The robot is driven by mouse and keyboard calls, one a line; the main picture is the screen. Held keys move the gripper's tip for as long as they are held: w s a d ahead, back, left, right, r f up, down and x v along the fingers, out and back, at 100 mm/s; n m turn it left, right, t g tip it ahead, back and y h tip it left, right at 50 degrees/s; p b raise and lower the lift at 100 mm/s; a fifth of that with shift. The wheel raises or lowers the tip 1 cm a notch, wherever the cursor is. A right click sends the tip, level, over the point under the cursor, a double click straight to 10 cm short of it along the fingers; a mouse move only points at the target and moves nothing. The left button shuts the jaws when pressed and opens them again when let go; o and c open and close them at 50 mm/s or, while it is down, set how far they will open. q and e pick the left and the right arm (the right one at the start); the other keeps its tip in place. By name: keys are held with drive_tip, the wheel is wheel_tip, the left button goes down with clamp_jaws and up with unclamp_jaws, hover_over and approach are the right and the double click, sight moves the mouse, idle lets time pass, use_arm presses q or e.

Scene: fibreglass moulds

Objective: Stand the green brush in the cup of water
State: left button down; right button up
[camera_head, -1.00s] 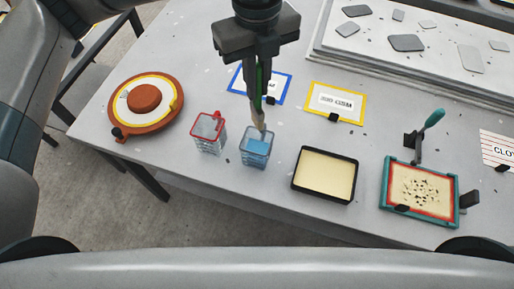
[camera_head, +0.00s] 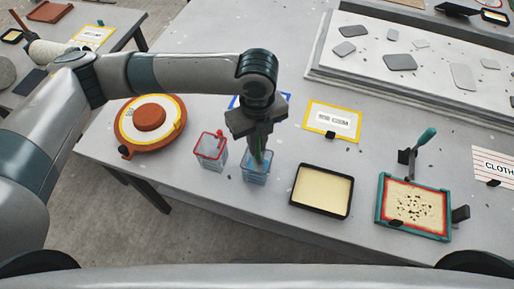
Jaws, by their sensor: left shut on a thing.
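My left gripper (camera_head: 259,143) is shut on the green brush (camera_head: 258,153), directly above the cup of water (camera_head: 256,170). The cup is clear with blue water low inside. The brush points down, roughly upright, and its lower end overlaps the cup's opening and looks to be inside it. Whether the tip touches the bottom is too small to tell. The gripper hides the upper part of the handle. My right gripper does not show.
A red-rimmed clear container (camera_head: 211,148) stands close left of the cup. A black tray of cream material (camera_head: 321,190) lies to the right, then a teal-framed tray (camera_head: 379,215). A round orange mould (camera_head: 130,144) is at left. The table's front edge is near the cup.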

use_arm(q)
drive_tip(key=shift+f, duration=0.15)
wheel_tip(320, 180, down, 3)
drive_tip(key=shift+r+p, duration=0.2)
drive_tip(key=shift+p, duration=0.4)
drive_tip(key=shift+f, duration=0.65)
drive_tip(key=c, duration=1.8)
unclamp_jaws()
wheel_tip(320, 180, up, 11)
drive_tip(key=b, duration=0.4)
drive_tip(key=shift+r, duration=0.7)
